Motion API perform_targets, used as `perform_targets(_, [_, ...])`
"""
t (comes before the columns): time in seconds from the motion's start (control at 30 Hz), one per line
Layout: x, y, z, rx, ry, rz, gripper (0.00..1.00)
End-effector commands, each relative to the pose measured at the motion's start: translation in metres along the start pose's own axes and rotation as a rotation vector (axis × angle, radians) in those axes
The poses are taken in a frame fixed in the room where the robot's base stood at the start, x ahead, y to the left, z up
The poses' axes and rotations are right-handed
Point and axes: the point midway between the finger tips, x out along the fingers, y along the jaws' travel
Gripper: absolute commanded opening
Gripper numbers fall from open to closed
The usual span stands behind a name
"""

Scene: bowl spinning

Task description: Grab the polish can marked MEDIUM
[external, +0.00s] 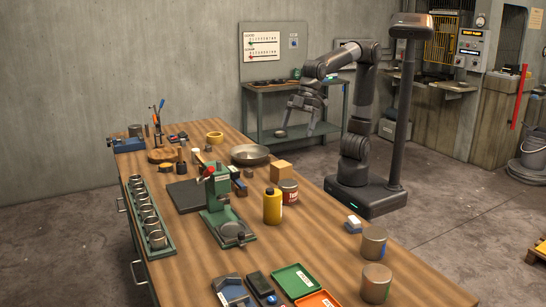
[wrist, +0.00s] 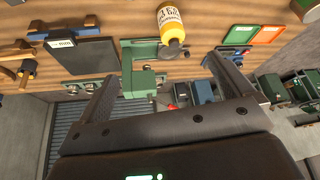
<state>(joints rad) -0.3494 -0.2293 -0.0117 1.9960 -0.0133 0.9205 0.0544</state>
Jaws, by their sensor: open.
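My gripper (external: 299,117) is open and empty, raised beyond the far side of the wooden bench. In the wrist view its two fingers (wrist: 160,70) are spread apart with nothing between them. No can reads clearly as MEDIUM. Two brownish-grey cans stand at the bench's right end: one with a blue mark (external: 374,243), and a nearer one with a green mark (external: 376,284). A can with a red label (external: 289,193) stands behind a yellow bottle (external: 272,206); its lettering is too small to read. The bottle also shows in the wrist view (wrist: 171,22).
A green bench tool (external: 217,200) stands mid-bench, with a metal bowl (external: 249,154) behind it. Green (external: 296,280) and orange trays lie at the front.

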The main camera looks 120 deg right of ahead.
Motion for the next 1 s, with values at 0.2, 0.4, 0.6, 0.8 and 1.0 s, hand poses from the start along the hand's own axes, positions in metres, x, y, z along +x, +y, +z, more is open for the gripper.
perform_targets(0.2, [0.036,-0.071,-0.066,-0.102,-0.018,-0.050,0.97])
perform_targets(0.4, [0.075,-0.150,-0.108,-0.194,-0.032,-0.090,0.97])
perform_targets(0.6, [0.119,-0.242,-0.131,-0.288,-0.044,-0.129,0.97])
perform_targets(0.8, [0.164,-0.341,-0.130,-0.382,-0.056,-0.166,0.97])
perform_targets(1.0, [0.200,-0.422,-0.113,-0.457,-0.062,-0.194,0.97])
